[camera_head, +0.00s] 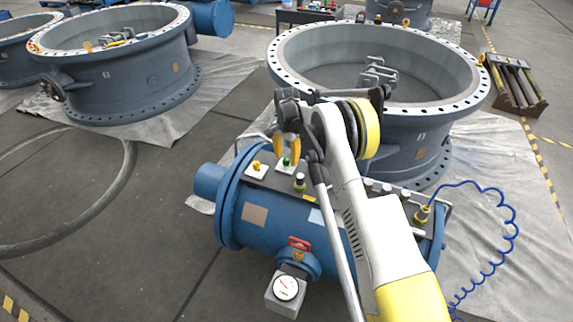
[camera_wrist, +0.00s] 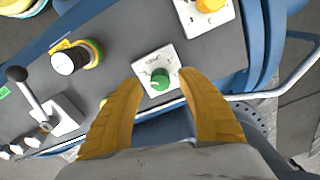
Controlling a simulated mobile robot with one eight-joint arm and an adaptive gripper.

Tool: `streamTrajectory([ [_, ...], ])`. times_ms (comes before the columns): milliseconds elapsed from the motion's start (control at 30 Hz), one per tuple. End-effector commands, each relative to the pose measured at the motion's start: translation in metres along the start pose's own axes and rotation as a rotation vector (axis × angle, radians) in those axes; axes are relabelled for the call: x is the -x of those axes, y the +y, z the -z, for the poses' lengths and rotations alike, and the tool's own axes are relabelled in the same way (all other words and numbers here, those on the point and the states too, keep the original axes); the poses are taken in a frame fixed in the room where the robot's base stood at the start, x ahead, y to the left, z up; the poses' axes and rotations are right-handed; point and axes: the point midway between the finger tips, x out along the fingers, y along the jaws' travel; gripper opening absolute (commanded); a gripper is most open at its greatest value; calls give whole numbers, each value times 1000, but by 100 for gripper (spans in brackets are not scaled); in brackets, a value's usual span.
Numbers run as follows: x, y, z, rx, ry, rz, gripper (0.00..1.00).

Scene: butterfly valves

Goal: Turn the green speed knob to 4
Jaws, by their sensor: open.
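The green speed knob (camera_wrist: 160,80) sits on a white square plate (camera_wrist: 148,64) on the grey panel of the blue tank. It also shows in the head view (camera_head: 287,161), just below my fingertips. My gripper (camera_wrist: 156,80) is open, with its two yellow fingers apart on either side of the knob in the wrist view. In the head view my gripper (camera_head: 288,150) points down over the panel. I cannot tell whether the fingers touch the knob. The dial marks around the knob are too small to read.
A yellow knob (camera_wrist: 210,4) on a white plate is beside the green one. A black-and-white knob with a yellow ring (camera_wrist: 70,60) and a lever (camera_wrist: 30,90) share the panel. A metal rail (camera_wrist: 290,85) runs along the panel's edge. A large valve ring (camera_head: 420,130) stands behind.

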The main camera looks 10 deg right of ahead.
Motion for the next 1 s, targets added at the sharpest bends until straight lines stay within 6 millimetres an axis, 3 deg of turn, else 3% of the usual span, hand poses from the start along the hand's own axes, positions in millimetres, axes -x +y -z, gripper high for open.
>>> streamTrajectory([
  [133, -14, 0, 0, 0, 0, 0, 46],
  [467, -16, 0, 0, 0, 0, 0, 45],
  [600, -16, 0, 0, 1, 0, 0, 2],
  [1000, -16, 0, 0, 42, 0, 0, 0],
])
